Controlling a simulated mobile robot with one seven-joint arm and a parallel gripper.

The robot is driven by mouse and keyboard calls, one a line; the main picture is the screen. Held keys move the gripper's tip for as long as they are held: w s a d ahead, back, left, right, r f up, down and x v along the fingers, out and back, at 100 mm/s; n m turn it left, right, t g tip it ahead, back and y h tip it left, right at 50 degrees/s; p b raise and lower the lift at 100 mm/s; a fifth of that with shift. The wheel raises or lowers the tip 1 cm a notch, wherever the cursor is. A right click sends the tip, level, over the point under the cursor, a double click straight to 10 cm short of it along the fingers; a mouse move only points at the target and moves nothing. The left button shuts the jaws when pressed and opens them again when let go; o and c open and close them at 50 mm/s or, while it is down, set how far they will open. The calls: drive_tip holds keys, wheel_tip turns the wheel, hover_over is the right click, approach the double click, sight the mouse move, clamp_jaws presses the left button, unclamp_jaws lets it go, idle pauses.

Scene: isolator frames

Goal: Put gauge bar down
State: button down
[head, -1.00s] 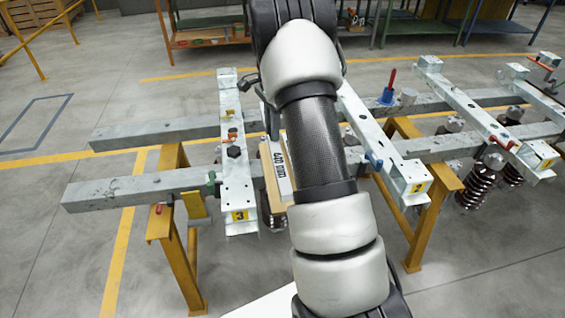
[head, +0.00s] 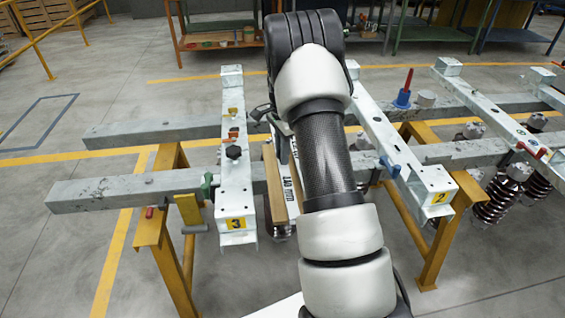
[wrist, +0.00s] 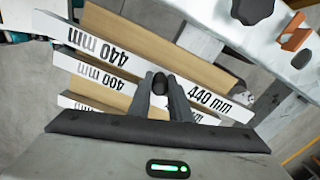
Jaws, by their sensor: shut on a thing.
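The gauge bar (wrist: 98,50) is a long white bar marked "440 mm" near both ends. In the wrist view it runs from upper left to lower right. My gripper (wrist: 161,84) is shut on it around its middle. In the head view, a labelled part of the bar (head: 291,186) shows beside my arm, which hides the fingertips. Right by the held bar are tan wooden strips (wrist: 130,35) and other white bars, one marked "400 mm" (wrist: 88,72). I cannot tell whether the held bar touches them.
A steel crossbeam labelled 3 (head: 234,180) stands close to the left of the bar. A crossbeam labelled 2 (head: 400,155) lies to the right. Both cross long steel rails (head: 110,190) on yellow trestles (head: 177,255). A blue tool with a red handle (head: 403,92) stands on the far rail.

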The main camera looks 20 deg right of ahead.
drive_tip(key=shift+f, duration=1.55)
drive_tip(key=c, duration=1.6)
unclamp_jaws()
drive_tip(key=shift+f, duration=0.15)
drive_tip(key=shift+c, duration=0.2)
